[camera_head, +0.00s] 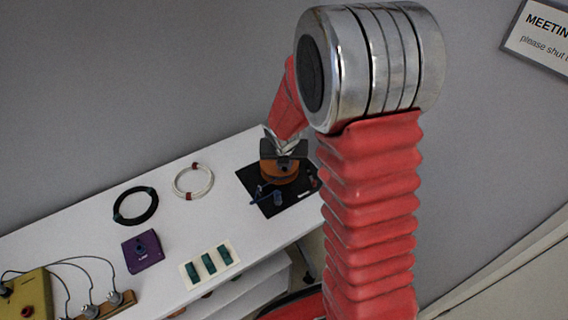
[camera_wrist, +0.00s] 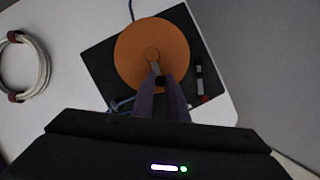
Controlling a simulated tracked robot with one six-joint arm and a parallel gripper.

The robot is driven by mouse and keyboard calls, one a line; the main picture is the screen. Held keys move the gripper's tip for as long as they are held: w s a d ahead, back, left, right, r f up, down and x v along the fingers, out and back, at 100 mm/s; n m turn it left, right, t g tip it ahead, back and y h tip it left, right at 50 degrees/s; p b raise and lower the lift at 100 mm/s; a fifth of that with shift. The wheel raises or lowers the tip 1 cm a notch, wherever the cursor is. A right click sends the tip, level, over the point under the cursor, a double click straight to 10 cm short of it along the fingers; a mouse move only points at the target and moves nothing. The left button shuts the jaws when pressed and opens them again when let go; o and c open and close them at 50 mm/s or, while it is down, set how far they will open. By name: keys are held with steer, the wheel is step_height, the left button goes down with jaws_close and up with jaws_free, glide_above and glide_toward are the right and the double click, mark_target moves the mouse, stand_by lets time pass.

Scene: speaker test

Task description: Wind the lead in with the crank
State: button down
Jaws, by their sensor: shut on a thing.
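An orange reel (camera_head: 279,174) stands on a black base plate (camera_head: 297,192) at the right end of the white shelf top. In the wrist view the reel (camera_wrist: 135,50) is seen from above, with a short grey crank (camera_wrist: 154,66) running out from its hub. My gripper (camera_wrist: 160,82) is shut on the dark knob at the crank's outer end; in the head view my gripper (camera_head: 284,153) is over the reel.
A black cable coil (camera_head: 135,206) and a white cable coil (camera_head: 193,181) lie left of the plate. A grey wall is behind.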

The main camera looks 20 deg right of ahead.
steer(key=shift+w+d+r+n, duration=0.15)
steer(key=shift+w+d+n, duration=0.05)
steer(key=shift+n, duration=0.3)
stand_by(0.3)
steer(key=c, duration=2)
jaws_free()
steer(key=shift+c, duration=0.2)
steer(key=o, duration=0.3)
steer(key=shift+s, duration=0.1)
steer(key=v, duration=1.3)
steer(key=shift+s+r, duration=0.2)
steer(key=shift+d, duration=0.15)
